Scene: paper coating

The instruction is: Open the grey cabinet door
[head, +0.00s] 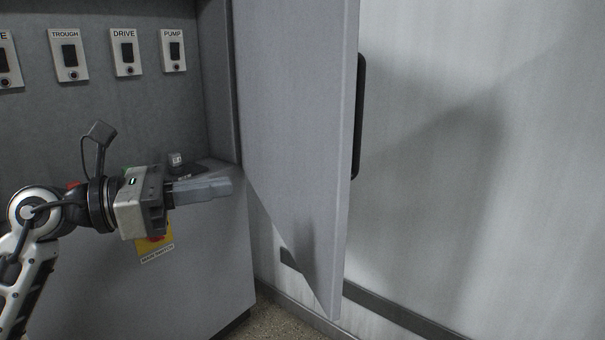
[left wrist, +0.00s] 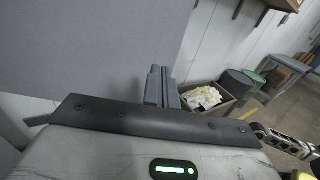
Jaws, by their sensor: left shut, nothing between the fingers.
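The grey cabinet door (head: 290,110) stands swung wide open at the cabinet's right side in the head view. Its black handle (head: 358,117) shows on the door's far right edge. My left gripper (head: 230,187) is shut and empty, its fingers pointing right, close to the door's inner side near the hinge edge. Whether it touches the door I cannot tell. In the left wrist view the shut fingers (left wrist: 161,88) show in front of a large grey panel (left wrist: 90,45). My right gripper is not in view.
A yellow main switch plate (head: 156,243) sits on the front below my gripper. A pale wall (head: 480,150) stands behind the door. The left wrist view shows a box (left wrist: 208,97).

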